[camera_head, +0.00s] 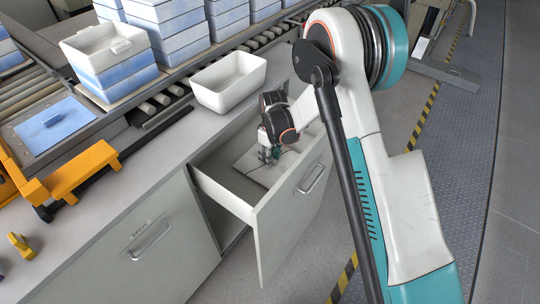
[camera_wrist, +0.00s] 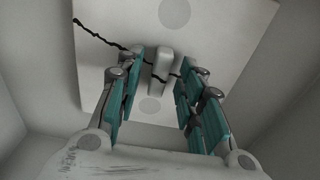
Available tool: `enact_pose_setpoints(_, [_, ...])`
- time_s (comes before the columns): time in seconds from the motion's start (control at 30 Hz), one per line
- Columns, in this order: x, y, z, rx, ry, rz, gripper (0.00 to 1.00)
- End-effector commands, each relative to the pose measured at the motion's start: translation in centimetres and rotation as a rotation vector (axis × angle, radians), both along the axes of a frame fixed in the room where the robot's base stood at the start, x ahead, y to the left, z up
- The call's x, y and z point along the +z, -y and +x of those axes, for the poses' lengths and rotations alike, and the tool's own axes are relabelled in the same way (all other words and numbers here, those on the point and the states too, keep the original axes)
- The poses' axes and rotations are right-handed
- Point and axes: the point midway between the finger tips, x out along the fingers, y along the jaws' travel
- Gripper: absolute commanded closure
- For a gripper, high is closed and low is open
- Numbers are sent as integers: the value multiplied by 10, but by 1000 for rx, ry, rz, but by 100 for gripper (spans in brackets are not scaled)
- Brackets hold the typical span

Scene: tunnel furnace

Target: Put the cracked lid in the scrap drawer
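The cracked lid (camera_wrist: 215,30) is a pale square plate with a dark jagged crack and a raised bar handle (camera_wrist: 162,68). It lies inside the pulled-out drawer (camera_head: 225,191); in the head view part of the lid (camera_head: 250,165) shows, and my arm covers the rest. My gripper (camera_head: 268,156) reaches down into the drawer over the lid. In the wrist view my gripper's teal-padded fingers (camera_wrist: 160,75) stand on both sides of the handle, with a gap on each side, so it is open. The lid seems to rest on the drawer floor, but contact is hard to tell.
The drawer walls (camera_wrist: 25,60) stand close around my gripper. A shut drawer (camera_head: 150,240) is to the left. On the counter are an empty white bin (camera_head: 230,82), a blue lid (camera_head: 52,122) on a plate and a yellow fixture (camera_head: 80,168). Stacked crates (camera_head: 118,50) stand behind.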

Motion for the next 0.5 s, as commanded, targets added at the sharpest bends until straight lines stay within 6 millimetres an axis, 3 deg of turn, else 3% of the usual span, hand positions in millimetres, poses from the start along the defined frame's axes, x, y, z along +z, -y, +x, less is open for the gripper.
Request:
enact_pose_setpoints(0.27, [12, 0, 0, 0, 0, 0, 65])
enact_pose_setpoints(0.5, [59, 2, -2, 0, 0, 0, 65])
